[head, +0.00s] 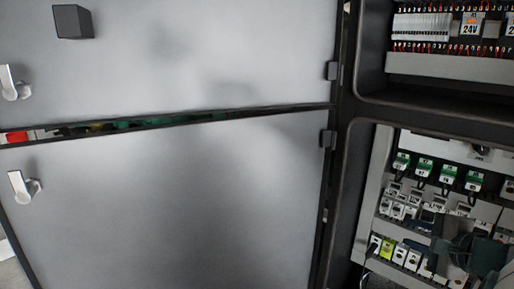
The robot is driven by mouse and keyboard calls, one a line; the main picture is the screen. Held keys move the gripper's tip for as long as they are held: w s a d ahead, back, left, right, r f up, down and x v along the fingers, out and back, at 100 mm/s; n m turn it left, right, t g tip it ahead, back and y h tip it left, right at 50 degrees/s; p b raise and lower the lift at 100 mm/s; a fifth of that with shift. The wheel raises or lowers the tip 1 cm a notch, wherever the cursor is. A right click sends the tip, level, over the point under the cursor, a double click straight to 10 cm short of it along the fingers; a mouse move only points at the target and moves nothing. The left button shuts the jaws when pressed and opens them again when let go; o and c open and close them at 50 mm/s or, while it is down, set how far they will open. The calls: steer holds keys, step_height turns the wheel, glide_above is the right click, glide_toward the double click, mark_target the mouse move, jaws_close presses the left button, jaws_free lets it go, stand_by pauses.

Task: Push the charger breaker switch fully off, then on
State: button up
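Breakers (400,256) sit in a row low in the open lower right compartment, with more white modules (398,200) above them. Which one is the charger breaker cannot be told, as the labels are too small. A dark blue-grey shape that looks like my gripper (462,258) is at the lower right, in front of the right part of the breaker row. It hides some of the breakers. Its fingers are not clear, so I cannot tell whether it is open or shut, or whether it touches a switch.
Two large grey cabinet doors, upper (190,60) and lower (180,190), fill the left and middle. Silver handles (22,188) stick out at the left. A dark frame post (345,120) divides doors from compartments.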

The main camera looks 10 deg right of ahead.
steer(key=a+f+n+g+y+p, duration=0.25)
steer(key=a+n+g, duration=0.4)
steer(key=a, duration=0.85)
steer(key=s+a+f+n+g+h+p, duration=0.1)
steer(key=s+a+f+n+g+h, duration=0.2)
steer(key=s+a+n, duration=0.4)
steer(key=a+n+g+h, duration=0.1)
steer(key=a+n, duration=0.1)
steer(key=n, duration=0.4)
steer(key=shift+s+a+f, duration=0.25)
steer(key=shift+a, duration=0.1)
steer(key=shift+d, duration=0.1)
